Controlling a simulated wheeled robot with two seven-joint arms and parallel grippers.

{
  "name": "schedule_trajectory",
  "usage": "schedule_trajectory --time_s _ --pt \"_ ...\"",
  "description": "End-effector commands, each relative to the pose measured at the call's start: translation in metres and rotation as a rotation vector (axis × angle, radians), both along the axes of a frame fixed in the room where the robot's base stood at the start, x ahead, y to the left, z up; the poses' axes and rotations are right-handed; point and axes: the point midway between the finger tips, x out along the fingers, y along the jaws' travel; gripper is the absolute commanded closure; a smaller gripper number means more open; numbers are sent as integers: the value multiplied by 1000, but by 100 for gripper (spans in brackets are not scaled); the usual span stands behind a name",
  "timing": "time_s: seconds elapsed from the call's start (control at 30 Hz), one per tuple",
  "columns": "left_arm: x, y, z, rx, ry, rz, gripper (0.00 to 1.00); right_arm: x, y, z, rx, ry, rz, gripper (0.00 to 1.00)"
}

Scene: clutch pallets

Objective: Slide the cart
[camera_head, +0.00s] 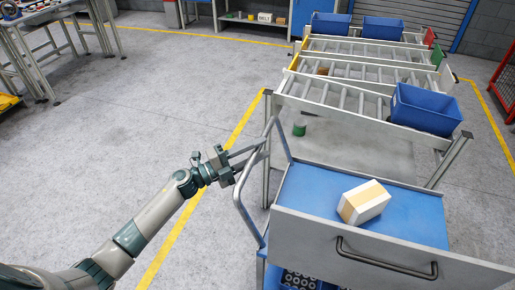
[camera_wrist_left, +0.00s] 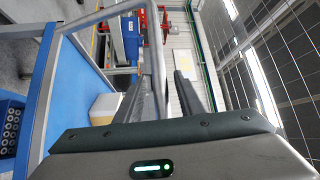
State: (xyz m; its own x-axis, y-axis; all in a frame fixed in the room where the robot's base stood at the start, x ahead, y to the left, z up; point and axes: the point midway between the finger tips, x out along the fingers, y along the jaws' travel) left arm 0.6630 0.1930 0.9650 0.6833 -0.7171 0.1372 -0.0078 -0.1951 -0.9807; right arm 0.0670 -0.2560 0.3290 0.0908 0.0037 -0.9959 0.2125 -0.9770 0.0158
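The cart has a blue top (camera_head: 305,185), a grey tubular side handle (camera_head: 243,200) and a grey front panel (camera_head: 300,235) with a dark pull bar. A white and tan carton (camera_head: 364,202) lies on the top. My left gripper (camera_head: 260,148) is at the upper part of the side handle, its two fingers apart. In the left wrist view, the handle tube (camera_wrist_left: 154,55) passes between the fingers, with room beside it. I cannot tell whether a finger touches it. My right gripper is not in view.
A roller rack (camera_head: 345,98) stands behind the cart, with a blue bin (camera_head: 425,108) at its near right. A green can (camera_head: 299,129) is below the rollers. Open grey floor (camera_head: 120,140) lies left of the yellow line. A workbench (camera_head: 45,30) stands far left.

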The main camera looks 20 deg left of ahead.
Motion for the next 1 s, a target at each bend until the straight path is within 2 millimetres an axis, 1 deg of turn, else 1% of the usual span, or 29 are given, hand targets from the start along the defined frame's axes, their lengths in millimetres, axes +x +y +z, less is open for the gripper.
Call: schedule_trajectory --time_s 0.23,0.27,0.3,0.37,0.4,0.6,0.77,0.87,1.0 --pt "0 0 0 0 0 0 65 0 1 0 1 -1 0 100" --pt "0 0 0 0 0 0 72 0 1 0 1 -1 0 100" --pt "0 0 0 0 0 0 82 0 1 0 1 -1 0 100" --pt "0 0 0 0 0 0 96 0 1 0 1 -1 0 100" --pt "0 0 0 0 0 0 100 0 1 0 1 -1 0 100" --pt "0 1 -1 0 0 0 100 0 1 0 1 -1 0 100" --pt "0 7 -2 1 0 0 100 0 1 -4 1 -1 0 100" --pt "1 17 -3 4 0 1 100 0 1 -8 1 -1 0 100" --pt "2 37 -4 5 0 4 100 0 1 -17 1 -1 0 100"
